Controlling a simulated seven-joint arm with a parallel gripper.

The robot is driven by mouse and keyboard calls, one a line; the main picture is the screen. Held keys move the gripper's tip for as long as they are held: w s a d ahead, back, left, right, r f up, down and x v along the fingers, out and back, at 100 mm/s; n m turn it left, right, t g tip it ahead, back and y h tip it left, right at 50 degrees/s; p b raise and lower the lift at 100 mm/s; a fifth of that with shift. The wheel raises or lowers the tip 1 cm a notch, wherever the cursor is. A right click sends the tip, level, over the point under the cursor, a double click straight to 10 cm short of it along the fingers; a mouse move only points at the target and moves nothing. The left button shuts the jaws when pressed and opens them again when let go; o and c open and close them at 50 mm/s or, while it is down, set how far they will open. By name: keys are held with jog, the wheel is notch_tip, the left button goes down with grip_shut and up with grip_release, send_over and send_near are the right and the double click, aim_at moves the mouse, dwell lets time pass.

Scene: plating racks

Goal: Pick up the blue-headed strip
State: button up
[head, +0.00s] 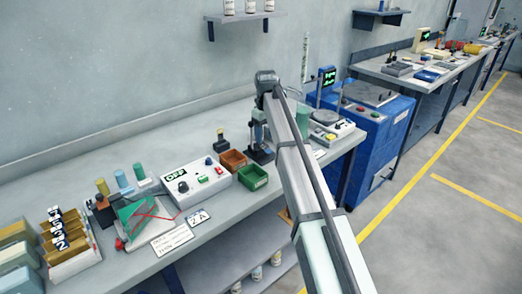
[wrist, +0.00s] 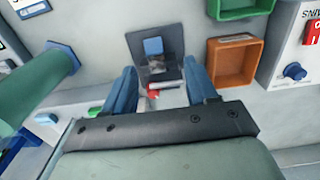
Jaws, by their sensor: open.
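A small blue head (wrist: 153,46) shows in the wrist view, above a dark holder (wrist: 148,60). I take it for the blue-headed strip; its lower part is hard to make out. My gripper (wrist: 159,68) is open, with one blue finger on each side of the holder area and a visible gap between them. Nothing is held. In the head view, my gripper (head: 258,130) hangs above the dark base (head: 262,155) beside the bins, and the strip's head cannot be made out there.
The orange bin (wrist: 234,62) and green bin (wrist: 240,6) stand close to my fingers. A white control box (head: 197,182) with an OFF sign is left of the bins. A green cylinder (wrist: 45,78) stands at the other side. The front left bench holds racks and a red-crossed green wedge (head: 145,218).

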aim_at(267, 150)
jog(key=shift+w+d+f, duration=0.1)
jog(key=shift+d+f, duration=0.1)
jog(key=shift+f, duration=1.4)
jog(key=shift+w+d+f, duration=0.1)
jog(key=shift+d+f, duration=0.1)
jog(key=shift+f, duration=1.35)
grip_shut()
